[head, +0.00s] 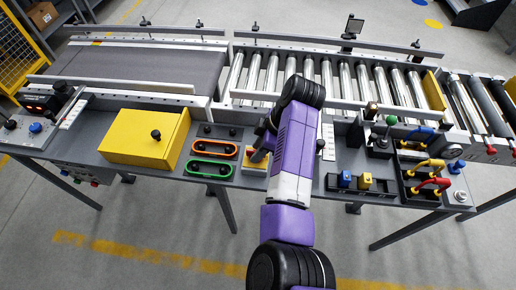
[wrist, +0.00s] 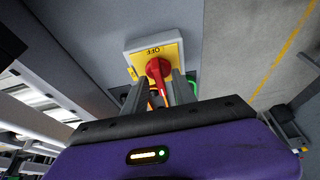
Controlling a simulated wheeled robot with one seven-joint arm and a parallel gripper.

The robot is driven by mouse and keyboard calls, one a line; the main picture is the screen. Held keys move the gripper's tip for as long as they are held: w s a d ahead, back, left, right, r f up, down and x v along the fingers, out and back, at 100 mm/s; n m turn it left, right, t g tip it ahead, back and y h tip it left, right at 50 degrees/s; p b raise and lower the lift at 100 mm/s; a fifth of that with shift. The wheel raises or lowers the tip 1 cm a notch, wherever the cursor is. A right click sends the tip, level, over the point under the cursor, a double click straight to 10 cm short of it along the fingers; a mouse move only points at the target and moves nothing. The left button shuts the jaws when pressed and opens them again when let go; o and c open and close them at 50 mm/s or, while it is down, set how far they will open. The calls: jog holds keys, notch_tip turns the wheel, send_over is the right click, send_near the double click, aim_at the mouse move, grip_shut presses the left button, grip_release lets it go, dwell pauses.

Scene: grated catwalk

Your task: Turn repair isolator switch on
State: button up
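The repair isolator switch is a red rotary handle (wrist: 158,70) on a yellow square face with a pale surround (wrist: 134,64). The word OFF shows upside down on the face, above the handle in the wrist view. The handle's grip runs down the picture, tilted slightly right. My gripper (wrist: 160,92) has its two grey fingers apart, one on each side of the handle, with a gap showing beside the grip. In the head view the switch plate (head: 254,168) is partly hidden by my gripper (head: 260,150), and the handle cannot be made out.
Blue and yellow switches (head: 365,181) and coloured cables (head: 430,166) are to the right. Conveyor rollers (head: 345,80) run behind.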

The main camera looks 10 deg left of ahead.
jog(key=shift+f, duration=0.1)
jog(key=shift+c, duration=0.2)
grip_shut()
